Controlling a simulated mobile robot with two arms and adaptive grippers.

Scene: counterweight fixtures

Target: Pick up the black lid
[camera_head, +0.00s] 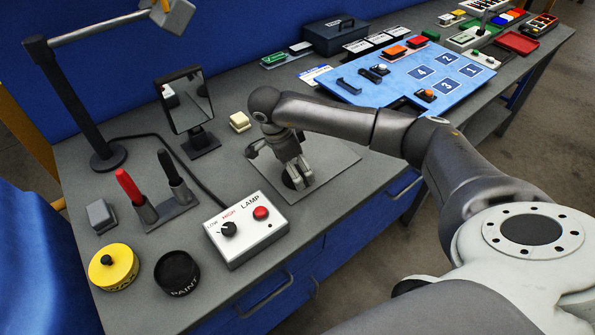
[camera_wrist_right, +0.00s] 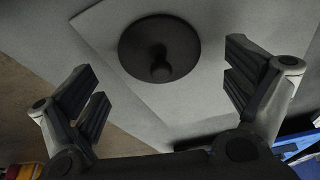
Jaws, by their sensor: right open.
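The black lid (camera_wrist_right: 137,47) is a round dark disc with a small knob, lying flat on a grey square plate (camera_head: 335,158). In the wrist view it shows between and beyond my right gripper's fingers. In the head view my right gripper (camera_head: 299,180) points down over the plate and hides most of the lid. The gripper (camera_wrist_right: 168,88) is open, its fingers spread apart with nothing between them. The fingers look apart from the lid. My left gripper is not in view.
A black paint can (camera_head: 177,272), a yellow can (camera_head: 113,267) and a lamp switch box (camera_head: 246,228) stand at the front left. A mirror (camera_head: 186,100) and a lamp post (camera_head: 75,100) stand behind. A blue numbered board (camera_head: 410,85) lies at the right.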

